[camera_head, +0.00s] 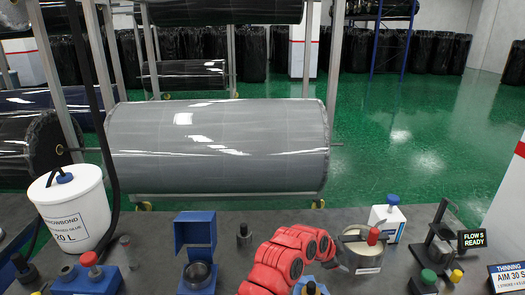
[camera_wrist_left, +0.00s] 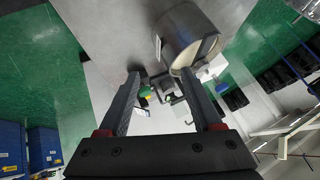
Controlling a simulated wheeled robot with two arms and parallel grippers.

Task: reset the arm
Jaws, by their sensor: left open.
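My left gripper (camera_wrist_left: 160,74) shows in the left wrist view with its two dark fingers apart and nothing held between them. My red left arm (camera_head: 285,262) rises at the bottom middle of the head view, beside a round metal pot (camera_head: 362,262). The jaws cannot be made out clearly there. The pot also shows in the left wrist view (camera_wrist_left: 188,28), just beyond the right finger. I cannot tell whether they touch. My right gripper is in neither view.
The grey worktop holds a white glue bucket (camera_head: 75,210), a blue holder (camera_head: 195,232), a white bottle (camera_head: 387,218) with a blue cap and a black stand (camera_head: 435,240). A large grey wrapped roll (camera_head: 218,145) hangs behind. Green floor (camera_head: 420,160) lies open at right.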

